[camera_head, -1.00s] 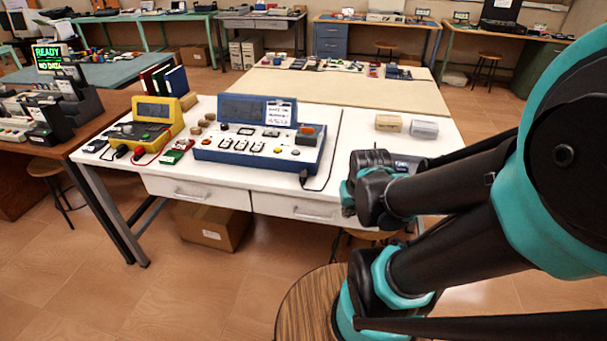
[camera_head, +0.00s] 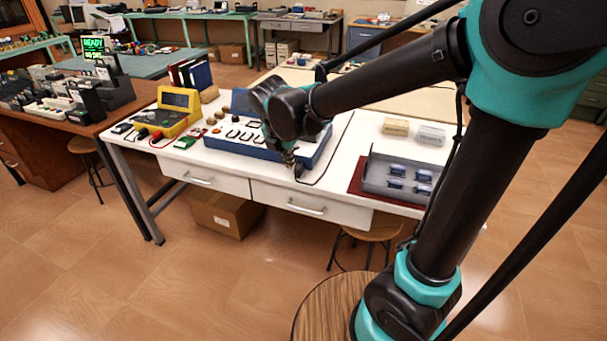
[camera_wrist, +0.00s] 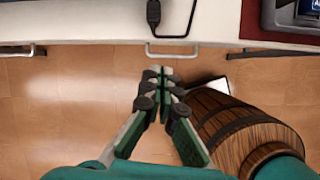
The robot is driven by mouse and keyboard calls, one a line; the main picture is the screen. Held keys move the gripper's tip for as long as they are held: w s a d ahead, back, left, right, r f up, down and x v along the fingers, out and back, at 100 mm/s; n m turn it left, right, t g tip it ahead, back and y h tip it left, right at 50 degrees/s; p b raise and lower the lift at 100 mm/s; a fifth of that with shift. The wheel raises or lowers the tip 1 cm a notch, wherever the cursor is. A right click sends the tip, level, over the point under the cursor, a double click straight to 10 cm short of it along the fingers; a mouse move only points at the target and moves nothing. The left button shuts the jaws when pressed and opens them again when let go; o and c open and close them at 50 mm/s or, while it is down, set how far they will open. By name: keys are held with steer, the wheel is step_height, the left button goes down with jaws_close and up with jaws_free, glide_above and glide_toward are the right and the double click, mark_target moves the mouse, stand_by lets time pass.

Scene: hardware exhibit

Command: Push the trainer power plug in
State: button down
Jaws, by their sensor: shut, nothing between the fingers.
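The trainer (camera_head: 222,144) is a blue console with switches and buttons on the white table; my arm covers its right part in the head view. A black plug (camera_wrist: 153,13) with a cord lies at the table's front edge in the wrist view. It also shows as a small dark piece (camera_head: 298,171) below my gripper in the head view. My gripper (camera_wrist: 161,72) has its green fingertips together and holds nothing. In the wrist view the fingertips appear below the plug, with a gap between. The trainer's socket cannot be made out.
A grey tray (camera_head: 376,173) with several blue items stands on a dark red mat to the right. A yellow meter (camera_head: 178,108) stands left of the trainer. Drawer handles (camera_wrist: 170,50) stick out from the table front. The tabletop between trainer and tray is mostly clear.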

mark_target(297, 168)
steer(key=w+f, duration=0.2)
steer(key=f, duration=0.1)
steer(key=w+f+n, duration=0.1)
steer(key=w+f, duration=0.1)
steer(key=w+f+n, duration=0.1)
steer(key=w+f, duration=0.1)
steer(key=f, duration=0.1)
steer(key=shift+d+f, duration=0.35)
steer(key=shift+w+d, duration=0.15)
steer(key=shift+w, duration=0.3)
steer(key=shift+w+d, duration=0.25)
steer(key=shift+w, duration=0.4)
steer(key=shift+w+d, duration=0.2)
steer(key=shift+w, duration=0.45)
